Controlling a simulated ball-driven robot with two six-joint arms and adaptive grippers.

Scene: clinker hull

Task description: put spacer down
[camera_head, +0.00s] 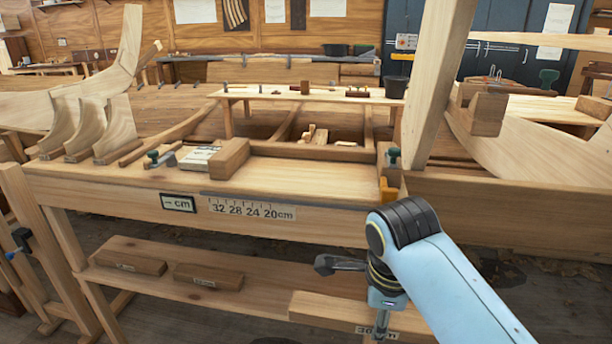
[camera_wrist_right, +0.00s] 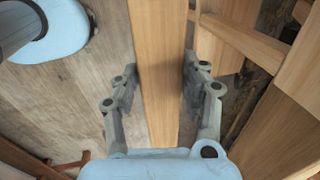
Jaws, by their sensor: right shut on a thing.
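A long pale wooden spacer (camera_head: 330,308) with a label that seems to begin with 30 is low in front of the bench, at the bottom of the head view. My right gripper (camera_head: 381,322) comes down from above and is shut on it. In the right wrist view the spacer (camera_wrist_right: 158,45) runs between the two fingers. I cannot tell whether the spacer touches the lower shelf (camera_head: 250,293). Two shorter wooden spacers (camera_head: 130,262) (camera_head: 208,276) lie on that shelf to the left. My left gripper is not in view.
A thick upright timber (camera_head: 435,80) stands at the right.

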